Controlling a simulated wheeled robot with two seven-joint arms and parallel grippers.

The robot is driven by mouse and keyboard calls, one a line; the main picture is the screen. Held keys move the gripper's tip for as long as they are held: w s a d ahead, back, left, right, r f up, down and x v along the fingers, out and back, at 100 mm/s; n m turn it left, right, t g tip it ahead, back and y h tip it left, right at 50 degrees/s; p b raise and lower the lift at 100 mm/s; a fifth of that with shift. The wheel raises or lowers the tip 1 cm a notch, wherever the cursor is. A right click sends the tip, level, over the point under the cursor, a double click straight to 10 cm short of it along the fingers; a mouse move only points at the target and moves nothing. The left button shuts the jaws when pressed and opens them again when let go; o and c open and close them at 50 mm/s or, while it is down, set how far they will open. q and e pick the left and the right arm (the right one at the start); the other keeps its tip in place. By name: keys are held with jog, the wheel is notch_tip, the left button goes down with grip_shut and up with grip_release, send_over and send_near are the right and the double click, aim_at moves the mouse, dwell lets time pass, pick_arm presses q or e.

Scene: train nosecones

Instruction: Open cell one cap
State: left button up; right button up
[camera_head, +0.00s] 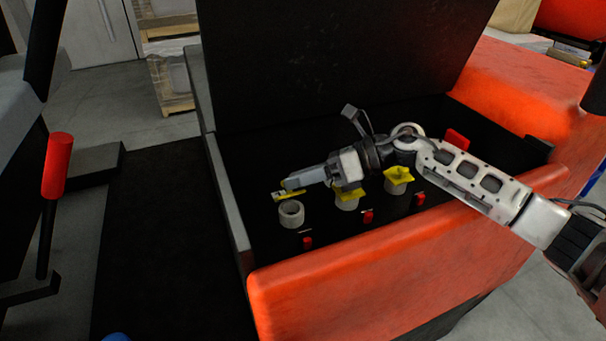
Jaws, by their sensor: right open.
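Three grey cell necks stand in a row in the black compartment of the orange vehicle. The leftmost neck (291,215) has its round top uncovered. A yellow cap (279,196) is just behind it, close to my right gripper's tips; I cannot tell whether they touch. The right neck has a yellow cap (398,176) on top. My right gripper (290,186) is open, reaching left over the row. My left gripper is out of view.
Several small red parts (368,216) sit in front of the necks. A raised black lid (335,60) stands behind the compartment, and the orange front edge (390,270) borders it. A red-handled lever (57,165) stands at left.

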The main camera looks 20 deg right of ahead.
grip_shut()
jog(key=shift+w+r+m+p, duration=0.25)
jog(key=shift+r+m+p, duration=0.05)
jog(key=shift+p, duration=0.15)
jog(key=shift+w+r+m+g+p, duration=0.15)
jog(key=shift+w+m+g+p, duration=0.15)
jog(key=shift+g+p, duration=0.15)
jog(key=shift+w+f+m+g, duration=0.2)
jog(key=shift+w+m+g, duration=0.45)
jog(key=shift+m, duration=0.15)
jog(key=shift+w+f+m+g, duration=0.15)
jog(key=shift+w+m+g, duration=0.1)
jog(key=shift+m+g, duration=0.2)
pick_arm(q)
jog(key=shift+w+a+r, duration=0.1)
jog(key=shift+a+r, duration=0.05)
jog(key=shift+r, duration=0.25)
